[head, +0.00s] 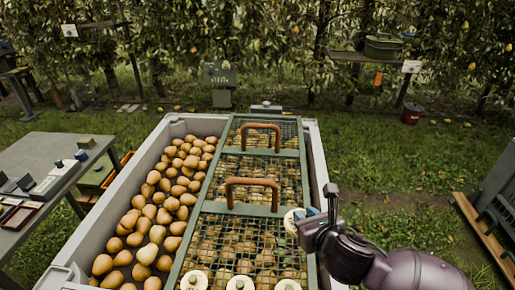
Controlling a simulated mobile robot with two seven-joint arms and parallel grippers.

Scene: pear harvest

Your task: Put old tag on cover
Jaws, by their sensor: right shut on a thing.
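The cover (214,207) is a green frame with wire mesh and two brown handles, lying over the right part of a grey bin of pears. My right gripper (307,217) comes in from the right and is shut on a round pale tag (291,222) at the cover's right edge. I cannot tell whether this tag touches the cover. Three more round pale tags lie along the cover's near end, at the left (195,280), the middle (240,284) and the right (287,285), cut by the picture's lower edge. My left gripper is not in view.
The grey bin (120,189) shows uncovered pears (158,233) on its left side. A grey table (62,151) with small items stands at the left. A wooden-edged rack (484,237) is at the right. Grass is open between bin and rack.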

